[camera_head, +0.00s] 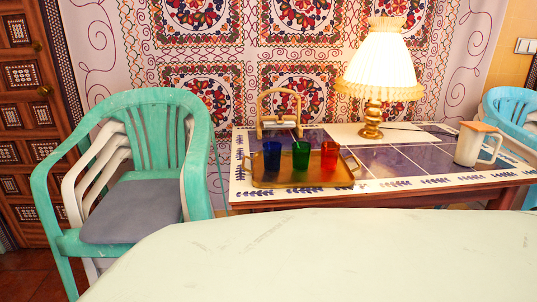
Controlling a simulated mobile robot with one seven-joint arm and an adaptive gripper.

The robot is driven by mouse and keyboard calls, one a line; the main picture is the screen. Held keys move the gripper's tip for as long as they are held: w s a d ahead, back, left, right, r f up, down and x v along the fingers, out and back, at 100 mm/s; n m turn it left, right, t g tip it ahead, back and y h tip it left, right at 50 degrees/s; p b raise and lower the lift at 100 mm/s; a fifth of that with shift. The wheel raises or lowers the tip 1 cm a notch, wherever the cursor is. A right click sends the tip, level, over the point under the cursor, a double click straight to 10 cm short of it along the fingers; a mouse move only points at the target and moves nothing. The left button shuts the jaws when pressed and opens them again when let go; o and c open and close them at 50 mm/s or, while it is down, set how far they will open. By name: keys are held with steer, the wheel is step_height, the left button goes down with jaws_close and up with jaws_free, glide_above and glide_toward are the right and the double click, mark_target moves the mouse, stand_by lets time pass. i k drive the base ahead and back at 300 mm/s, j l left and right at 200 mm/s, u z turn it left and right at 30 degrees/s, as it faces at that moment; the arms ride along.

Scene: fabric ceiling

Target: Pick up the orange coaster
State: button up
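No separate orange coaster is plain to see. A flat orange-brown piece (479,127) lies on top of a white jug (467,149) with a handle, at the right of the tiled table (430,180). I cannot tell whether this piece is a coaster or a lid. My gripper is not in view.
A metal tray (270,184) holds a blue glass (272,156), a green glass (301,155) and a red glass (330,155). A lit lamp (380,75) stands behind. A green chair (150,115) stands at left. A bare pale surface (330,255) fills the foreground.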

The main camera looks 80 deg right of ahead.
mark_target(478, 126)
steer(key=z, duration=2.75)
